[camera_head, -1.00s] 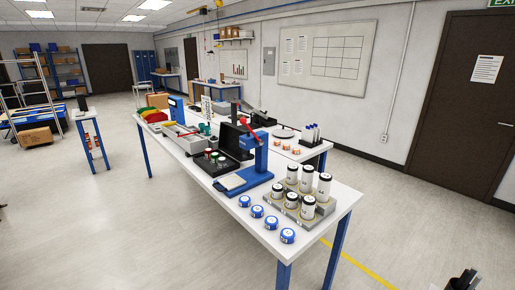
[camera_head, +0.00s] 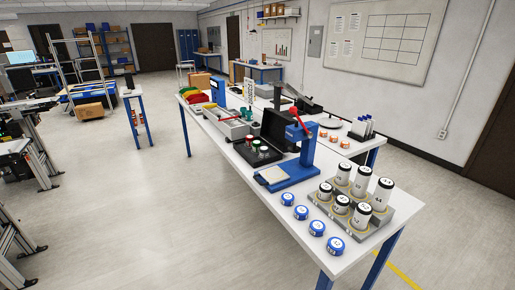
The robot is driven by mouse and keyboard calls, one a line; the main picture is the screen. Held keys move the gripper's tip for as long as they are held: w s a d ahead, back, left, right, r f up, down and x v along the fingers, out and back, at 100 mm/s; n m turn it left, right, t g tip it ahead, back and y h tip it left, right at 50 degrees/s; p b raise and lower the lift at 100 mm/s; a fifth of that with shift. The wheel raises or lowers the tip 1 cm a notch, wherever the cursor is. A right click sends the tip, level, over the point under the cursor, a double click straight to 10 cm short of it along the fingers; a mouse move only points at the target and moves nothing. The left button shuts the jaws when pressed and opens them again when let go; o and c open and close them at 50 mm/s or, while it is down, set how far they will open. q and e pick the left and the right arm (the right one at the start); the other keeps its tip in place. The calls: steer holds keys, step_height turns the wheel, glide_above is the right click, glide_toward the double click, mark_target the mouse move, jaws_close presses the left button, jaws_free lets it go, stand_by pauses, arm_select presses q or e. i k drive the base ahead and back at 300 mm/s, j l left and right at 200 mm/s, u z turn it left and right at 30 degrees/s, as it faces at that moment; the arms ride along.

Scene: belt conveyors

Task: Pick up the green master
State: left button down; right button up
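A black open case (camera_head: 258,153) on the white workbench holds a few small pieces with coloured tops. At least one top looks green, and I take this small green-topped piece (camera_head: 264,151) to be the green master. Another top looks reddish. The pieces are too small to read any marking. Neither of my grippers is in view.
A blue press (camera_head: 300,150) stands beside the case. A grey rack (camera_head: 385,212) of white black-capped cylinders and several blue round pieces (camera_head: 317,228) fill the bench's near end. Conveyor frames (camera_head: 30,150) stand at left. The floor (camera_head: 130,210) before the bench is clear.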

mark_target(256, 145)
steer(key=i+j+z, duration=0.1)
steer(key=i+j, duration=0.2)
steer(key=i+j+z, duration=0.1)
steer(key=i+j, duration=0.15)
steer(key=j, duration=0.15)
steer(key=i+j+z, duration=0.1)
steer(key=i+j, duration=0.15)
steer(key=i+j+z, duration=0.1)
steer(key=i+j, duration=0.15)
steer(key=j, duration=0.25)
steer(key=i+j+z, duration=0.1)
steer(key=i+j, duration=0.15)
steer(key=j, duration=0.15)
steer(key=i+j+z, duration=0.1)
steer(key=j, duration=0.35)
steer(key=i+j+z, duration=0.1)
steer(key=i+j, duration=0.25)
steer(key=i+j+z, duration=0.1)
steer(key=j, duration=0.45)
steer(key=i, duration=0.05)
